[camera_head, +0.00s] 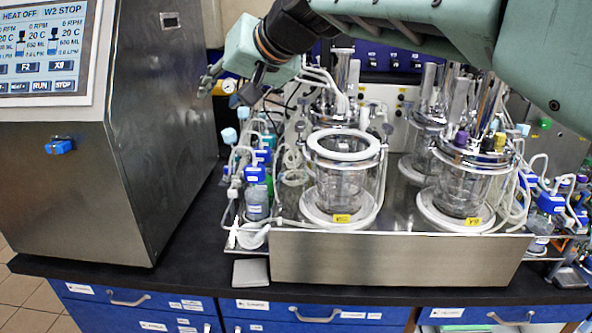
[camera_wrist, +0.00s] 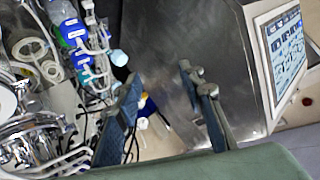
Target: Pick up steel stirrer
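My gripper (camera_head: 226,84) is raised at the upper middle of the head view, left of the vessels and near the steel cabinet. In the wrist view its two fingers (camera_wrist: 165,82) are apart, with nothing held between them. I cannot tell for sure which part is the steel stirrer. Shiny upright steel cylinders stand at the back vessel (camera_head: 345,72) and on the right vessel (camera_head: 489,100). The front left glass vessel (camera_head: 340,183) has a white ring at its open-looking top. My arm covers part of the area behind the vessels.
A large steel cabinet (camera_head: 165,130) with a screen (camera_head: 45,45) stands at left. Blue-capped bottles and tubing (camera_head: 256,200) crowd the left of the steel base (camera_head: 390,259). More bottles (camera_head: 550,203) stand at right. The black bench (camera_head: 195,250) has bare room by the cabinet.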

